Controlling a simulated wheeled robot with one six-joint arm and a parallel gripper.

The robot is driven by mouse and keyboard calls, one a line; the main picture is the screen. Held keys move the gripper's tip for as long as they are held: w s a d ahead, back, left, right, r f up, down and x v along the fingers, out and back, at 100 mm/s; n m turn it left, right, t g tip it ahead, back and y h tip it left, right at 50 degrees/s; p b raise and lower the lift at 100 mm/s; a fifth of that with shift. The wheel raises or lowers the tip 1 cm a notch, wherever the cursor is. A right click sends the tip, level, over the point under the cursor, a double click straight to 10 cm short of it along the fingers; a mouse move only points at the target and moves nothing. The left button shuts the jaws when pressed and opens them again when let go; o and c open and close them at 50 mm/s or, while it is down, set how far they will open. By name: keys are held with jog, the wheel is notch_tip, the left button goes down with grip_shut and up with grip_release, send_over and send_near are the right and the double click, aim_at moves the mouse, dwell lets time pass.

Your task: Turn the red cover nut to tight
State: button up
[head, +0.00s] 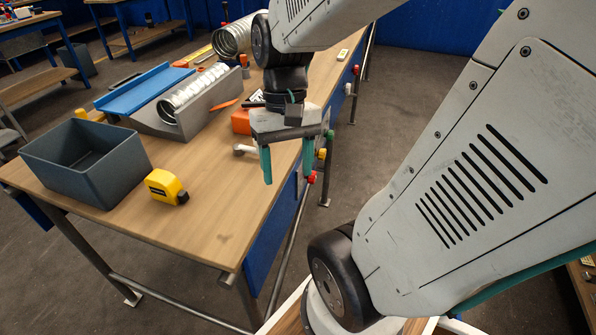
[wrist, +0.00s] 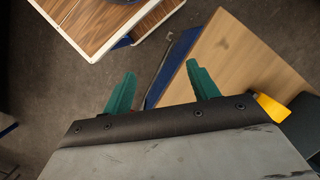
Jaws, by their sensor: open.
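My gripper (head: 288,180) is open and empty, its two teal fingers pointing down above the right edge of the wooden workbench. In the wrist view, the spread fingers (wrist: 161,70) have only bench edge and floor behind them. A small red part (head: 311,178) shows at the bench's right side, beside the right fingertip in the picture; whether they touch cannot be told. Another red part (head: 355,69) sits farther back along the same side. I cannot tell which one is the cover nut.
The workbench (head: 215,215) holds a dark grey bin (head: 70,180), a yellow tape measure (head: 165,187), a blue tray (head: 145,90) and spiral duct (head: 195,90) in a grey cradle. Yellow (head: 321,154) and green (head: 329,134) parts line its right side.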

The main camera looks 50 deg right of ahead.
jog(key=w+d+f+m+y, duration=0.2)
jog(key=d+f+m+y, duration=0.4)
jog(key=f+m, duration=0.15)
jog(key=m+t+h, duration=0.1)
jog(key=m+t, duration=1.8)
jog(key=m, duration=0.1)
send_near(315, 178)
jog(key=w, duration=0.3)
jog(key=x, duration=0.7)
jog(key=shift+w+a+f, duration=0.1)
jog(key=shift+a+f, duration=0.05)
jog(key=shift+f, duration=0.2)
jog(key=c, duration=1)
